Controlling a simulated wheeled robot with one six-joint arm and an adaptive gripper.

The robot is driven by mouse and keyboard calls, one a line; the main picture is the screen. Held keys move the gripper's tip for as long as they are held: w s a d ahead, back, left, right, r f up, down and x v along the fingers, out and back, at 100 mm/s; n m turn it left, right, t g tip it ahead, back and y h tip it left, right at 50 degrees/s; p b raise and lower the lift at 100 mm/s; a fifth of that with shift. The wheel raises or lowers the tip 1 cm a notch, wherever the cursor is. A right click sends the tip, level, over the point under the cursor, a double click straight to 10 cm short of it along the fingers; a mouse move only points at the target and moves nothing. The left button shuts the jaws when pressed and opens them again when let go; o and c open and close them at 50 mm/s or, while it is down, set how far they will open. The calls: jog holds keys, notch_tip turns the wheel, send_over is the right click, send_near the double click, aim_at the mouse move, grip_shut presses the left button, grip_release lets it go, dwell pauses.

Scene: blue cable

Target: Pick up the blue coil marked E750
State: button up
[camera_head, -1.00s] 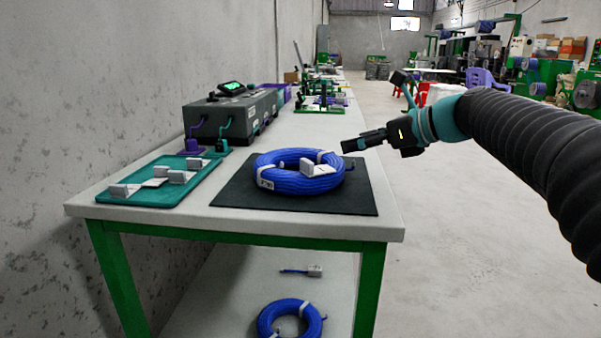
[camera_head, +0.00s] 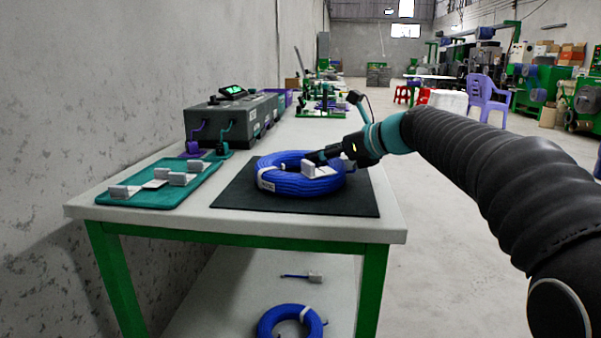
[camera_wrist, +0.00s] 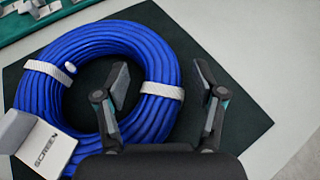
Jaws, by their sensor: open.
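A blue coil (camera_head: 285,183) of cable lies flat on a black mat (camera_head: 345,202) on the workbench. White bands wrap it, and a tag with small writing shows at its left front; I cannot read the marking. My gripper (camera_head: 316,156) is over the coil's right side. In the wrist view, my open gripper (camera_wrist: 160,105) has one finger over the coil's hole and the other outside its rim. The right side of the coil (camera_wrist: 167,70), with a white band (camera_wrist: 162,91), lies between the fingers. Whether the fingers touch it is unclear.
A white block and card marked SCREEN (camera_wrist: 45,150) lie against the coil. A teal tray (camera_head: 150,197) with white pieces is at left, before a dark tester box (camera_head: 232,118). Another blue coil (camera_head: 268,322) lies on the lower shelf. Free floor is at right.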

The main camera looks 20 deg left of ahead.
grip_shut()
dwell(0.4)
